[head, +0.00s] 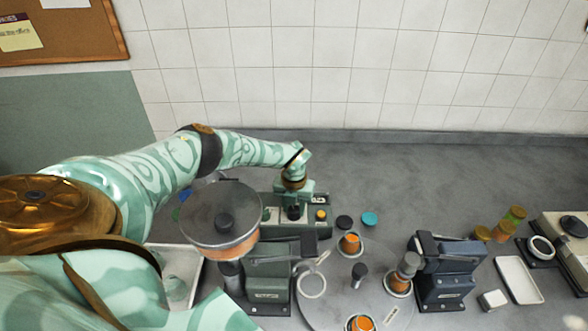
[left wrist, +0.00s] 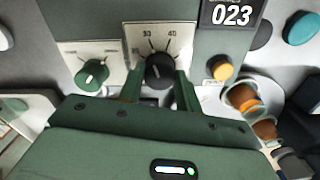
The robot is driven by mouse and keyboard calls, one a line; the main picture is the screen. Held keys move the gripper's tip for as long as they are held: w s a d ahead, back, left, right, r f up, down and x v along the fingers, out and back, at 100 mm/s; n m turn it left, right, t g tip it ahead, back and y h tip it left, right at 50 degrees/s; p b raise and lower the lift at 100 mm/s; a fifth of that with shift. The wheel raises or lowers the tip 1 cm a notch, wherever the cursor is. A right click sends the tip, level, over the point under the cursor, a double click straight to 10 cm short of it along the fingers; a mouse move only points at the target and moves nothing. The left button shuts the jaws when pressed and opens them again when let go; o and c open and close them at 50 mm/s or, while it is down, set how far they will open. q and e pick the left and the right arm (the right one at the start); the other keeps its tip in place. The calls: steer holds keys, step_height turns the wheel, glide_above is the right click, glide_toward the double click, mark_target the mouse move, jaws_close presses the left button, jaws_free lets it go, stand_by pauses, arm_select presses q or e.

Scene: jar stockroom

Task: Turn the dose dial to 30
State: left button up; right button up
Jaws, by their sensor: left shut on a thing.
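The dose dial is a black knob (left wrist: 160,72) on a white scale plate (left wrist: 150,35) of a green machine (head: 310,228). Scale numbers that look like 30 and 40 show above the knob in the left wrist view; the rest is hidden. The machine's display (left wrist: 231,13) reads 023. My left gripper (left wrist: 158,92) is shut on the knob, one finger on each side. In the head view the left gripper (head: 293,198) reaches down onto the machine from behind. My right gripper is not in view.
A green knob (left wrist: 91,75) sits left of the dial and an orange button (left wrist: 221,68) right of it. A round turntable (head: 335,310) with orange jars stands in front. A hopper with a round lid (head: 205,205) is close to the left. The counter behind is clear.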

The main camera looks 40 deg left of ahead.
mark_target(294, 209)
arm_select(q)
steer(key=o, duration=1)
steer(key=shift+r, duration=0.1)
step_height(294, 209, up, 16)
steer(key=p, duration=0.2)
